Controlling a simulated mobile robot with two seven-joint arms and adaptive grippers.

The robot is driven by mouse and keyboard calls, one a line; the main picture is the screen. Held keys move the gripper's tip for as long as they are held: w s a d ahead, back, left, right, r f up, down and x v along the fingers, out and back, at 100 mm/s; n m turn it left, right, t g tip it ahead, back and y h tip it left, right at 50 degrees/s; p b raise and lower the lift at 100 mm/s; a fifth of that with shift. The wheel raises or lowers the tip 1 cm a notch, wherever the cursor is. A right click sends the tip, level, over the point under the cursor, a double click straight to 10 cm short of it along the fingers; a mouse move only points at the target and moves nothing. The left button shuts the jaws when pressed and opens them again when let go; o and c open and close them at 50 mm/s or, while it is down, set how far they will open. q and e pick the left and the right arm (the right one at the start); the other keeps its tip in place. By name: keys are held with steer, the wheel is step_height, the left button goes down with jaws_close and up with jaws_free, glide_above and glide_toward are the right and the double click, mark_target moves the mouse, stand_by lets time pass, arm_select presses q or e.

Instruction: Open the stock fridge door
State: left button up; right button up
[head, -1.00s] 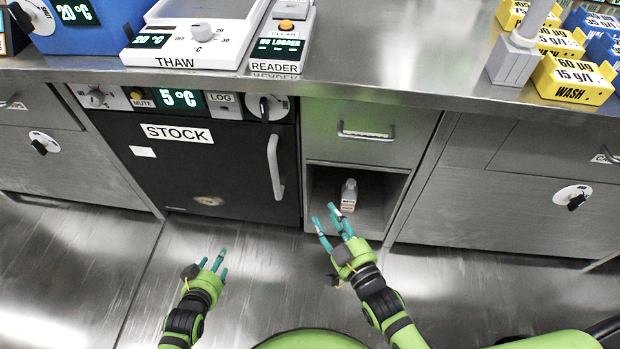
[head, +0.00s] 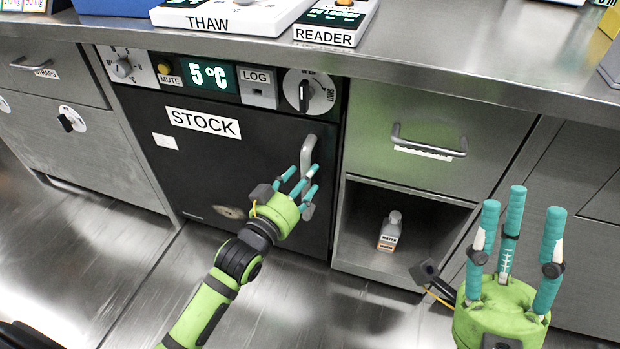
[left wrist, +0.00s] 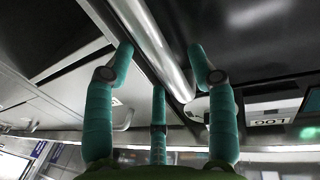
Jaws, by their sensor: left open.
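The stock fridge is a black door (head: 200,150) with a STOCK label and a 5°C display, set under the counter and shut. Its vertical grey handle (head: 309,160) is on the door's right side. My left gripper (head: 298,187) is open at the handle's lower part, partly covering it. In the left wrist view the handle (left wrist: 155,45) runs between the open fingers of my left gripper (left wrist: 160,85). I cannot tell whether any finger touches it. My right gripper (head: 510,235) is open and empty, raised at the lower right, in front of the cabinets.
A rotary knob (head: 308,92) sits above the door's right side. Right of the fridge are a drawer (head: 410,130) and an open cubby (head: 355,225) holding a small bottle (head: 390,232). The steel counter (head: 450,50) overhangs above. The floor before the fridge is clear.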

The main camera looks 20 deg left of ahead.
arm_select(q)
steer(key=shift+x, duration=1.15)
steer(key=shift+c, duration=0.4)
jaws_close()
steer(key=shift+s, duration=0.15)
